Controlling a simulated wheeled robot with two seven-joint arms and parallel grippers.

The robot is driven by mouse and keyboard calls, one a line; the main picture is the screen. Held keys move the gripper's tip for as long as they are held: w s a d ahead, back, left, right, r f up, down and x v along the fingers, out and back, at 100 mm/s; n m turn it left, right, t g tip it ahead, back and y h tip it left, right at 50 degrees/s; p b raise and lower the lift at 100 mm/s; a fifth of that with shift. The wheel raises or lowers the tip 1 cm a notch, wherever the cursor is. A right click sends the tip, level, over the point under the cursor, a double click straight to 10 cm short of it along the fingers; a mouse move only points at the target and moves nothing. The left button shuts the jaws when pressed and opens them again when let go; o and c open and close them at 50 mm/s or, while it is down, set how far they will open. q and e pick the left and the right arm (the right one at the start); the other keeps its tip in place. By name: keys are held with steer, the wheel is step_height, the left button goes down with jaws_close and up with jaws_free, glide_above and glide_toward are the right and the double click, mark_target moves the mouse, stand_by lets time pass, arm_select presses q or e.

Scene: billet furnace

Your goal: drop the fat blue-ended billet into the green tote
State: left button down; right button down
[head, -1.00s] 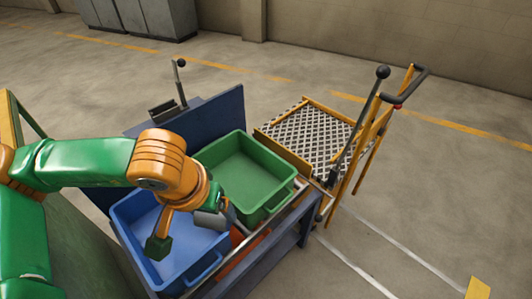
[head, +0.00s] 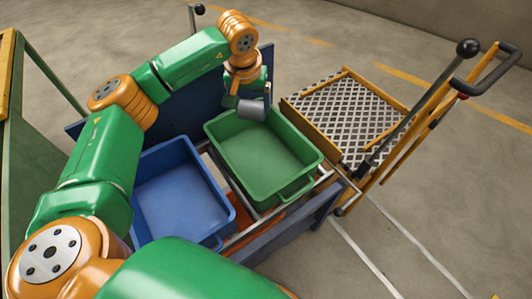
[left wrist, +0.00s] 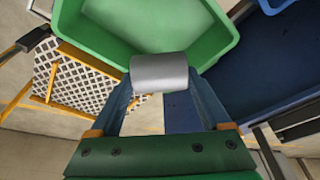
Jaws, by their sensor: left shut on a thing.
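The fat billet (head: 252,108) is a plain grey cylinder in the head view; its blue end cannot be made out. My left gripper (head: 253,103) is shut on it and points down at the far rim of the green tote. The green tote (head: 265,158) looks empty. In the left wrist view the billet (left wrist: 160,72) lies across between the fingertips (left wrist: 160,84), overlapping the near rim of the green tote (left wrist: 215,45). The height of the billet above the rim is hard to tell. My right gripper is not in view.
An empty blue tote (head: 180,195) stands left of the green one on the same bench. A dark blue panel (head: 165,115) rises behind them. To the right is a yellow trolley with a mesh deck (head: 350,115) and a black-knobbed lever (head: 468,48). Floor beyond is clear.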

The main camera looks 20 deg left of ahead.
arm_select(q)
step_height(320, 180, down, 6)
steer(key=b, duration=0.5)
steer(key=shift+r, duration=0.1)
steer(key=shift+c, duration=0.5)
jaws_free()
steer(key=shift+s+r, duration=0.1)
steer(key=shift+o, duration=0.5)
steer(key=shift+s+d, duration=0.1)
steer(key=v, duration=0.7)
steer(key=shift+r, duration=0.15)
